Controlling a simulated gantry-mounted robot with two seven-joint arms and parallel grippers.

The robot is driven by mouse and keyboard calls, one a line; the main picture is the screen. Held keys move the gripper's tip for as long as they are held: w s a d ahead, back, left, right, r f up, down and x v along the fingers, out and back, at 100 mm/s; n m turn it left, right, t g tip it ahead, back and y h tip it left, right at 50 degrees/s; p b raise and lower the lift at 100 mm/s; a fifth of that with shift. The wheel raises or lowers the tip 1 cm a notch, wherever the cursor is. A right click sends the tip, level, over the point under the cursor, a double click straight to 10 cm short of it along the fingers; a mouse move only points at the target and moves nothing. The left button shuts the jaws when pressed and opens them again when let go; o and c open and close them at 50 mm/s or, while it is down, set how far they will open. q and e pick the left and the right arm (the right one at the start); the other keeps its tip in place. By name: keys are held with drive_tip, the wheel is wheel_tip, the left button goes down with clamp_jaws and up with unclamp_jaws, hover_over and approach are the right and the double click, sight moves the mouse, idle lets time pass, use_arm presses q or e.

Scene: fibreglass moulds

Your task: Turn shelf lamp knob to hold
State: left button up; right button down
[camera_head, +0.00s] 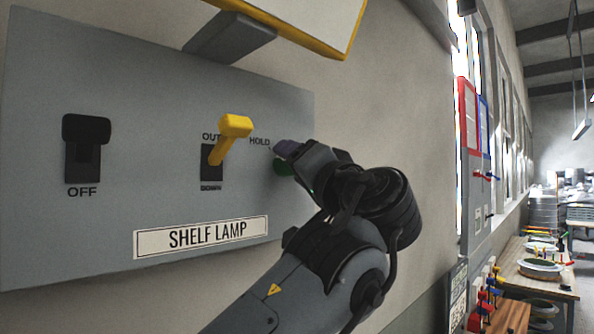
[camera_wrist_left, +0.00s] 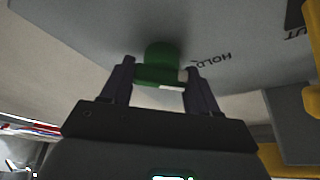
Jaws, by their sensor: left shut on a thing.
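The grey shelf lamp panel (camera_head: 60,230) is fixed to the wall and carries a "SHELF LAMP" label (camera_head: 201,237). The green knob (camera_head: 284,168) is at its right end, mostly hidden by my gripper. My left gripper (camera_head: 286,153) is shut on the knob. In the left wrist view, the two dark fingers (camera_wrist_left: 159,74) stand either side of the green knob (camera_wrist_left: 160,60). A white mark (camera_wrist_left: 182,76) shows on the knob by the right finger, on the side of the HOLD lettering (camera_wrist_left: 212,60). My right gripper is not in view.
On the panel, a yellow lever (camera_head: 235,125) marked OUT and DOWN stands left of the knob, and a black switch (camera_head: 86,130) marked OFF is further left. A yellow-edged box (camera_head: 310,22) overhangs above. A workbench (camera_head: 540,275) stands far right.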

use_arm(q)
drive_tip(key=shift+a, duration=0.15)
drive_tip(key=o, duration=1)
drive_tip(key=shift+f, duration=0.1)
drive_tip(key=b+v, duration=0.4)
drive_tip(key=v, duration=0.6)
drive_tip(key=shift+s+d, duration=0.25)
drive_tip(key=shift+s, duration=0.1)
